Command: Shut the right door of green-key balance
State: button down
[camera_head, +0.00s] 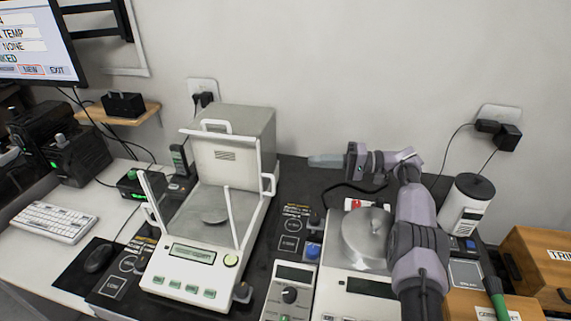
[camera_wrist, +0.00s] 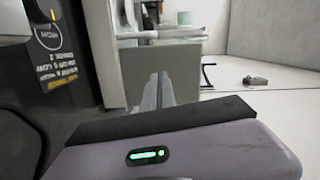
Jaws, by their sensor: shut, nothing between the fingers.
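The green-key balance (camera_head: 190,282) stands left of centre in the head view, a white weighing unit with green keys and a clear draft shield. The handle of its right door (camera_head: 268,184) sits toward the rear of the right side, so that door looks slid back. The glass itself is hard to make out. My gripper (camera_head: 318,161) is shut and empty, right of the balance's rear and apart from the handle, pointing left. Its closed fingers (camera_wrist: 158,88) show in the wrist view, with a pale handle-like bar (camera_wrist: 150,35) beyond them.
A second balance with a round steel pan (camera_head: 366,236) stands under my arm. A control box with a knob (camera_head: 289,294) sits between the balances. A white canister (camera_head: 466,208) and wooden boxes (camera_head: 540,262) are at right. The wall is close behind.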

jog(key=a+r+p, duration=0.1)
jog(key=a+p, duration=0.1)
jog(key=p, duration=0.2)
send_near(264, 167)
jog(key=w+a, duration=0.3)
jog(key=s, duration=0.1)
jog(key=s+a, duration=0.1)
jog(key=shift+s+a, duration=0.3)
jog(key=shift+s, duration=0.05)
jog(key=shift+s+a+f, duration=0.1)
jog(key=shift+s+a, duration=0.1)
jog(key=shift+s, duration=0.45)
jog(key=shift+f, duration=0.1)
